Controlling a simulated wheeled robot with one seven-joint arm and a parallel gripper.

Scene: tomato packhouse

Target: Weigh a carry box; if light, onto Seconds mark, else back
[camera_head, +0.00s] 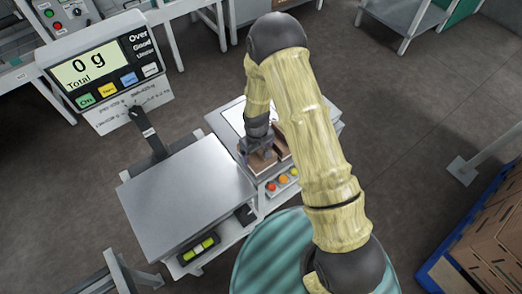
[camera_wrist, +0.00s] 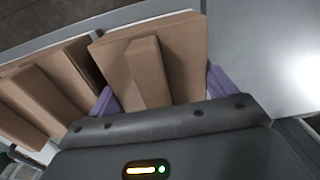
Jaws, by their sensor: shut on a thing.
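The brown carry box (camera_wrist: 185,55) sits between the two purple fingers of my gripper (camera_wrist: 161,92) in the wrist view. The fingers are shut on its sides. In the head view my gripper (camera_head: 262,146) is over a small table right of the scale, with the held box (camera_head: 261,166) below it, partly hidden by my arm. I cannot tell whether the box touches the table. The scale platform (camera_head: 185,195) is bare, and its display (camera_head: 88,69) reads 0 g. I cannot make out a Seconds mark.
Another brown box (camera_wrist: 45,88) stands close left of the held one in the wrist view. Small red, orange and green round things (camera_head: 283,180) lie at the table's front. A blue pallet (camera_head: 440,272) with cartons (camera_head: 495,235) is at right.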

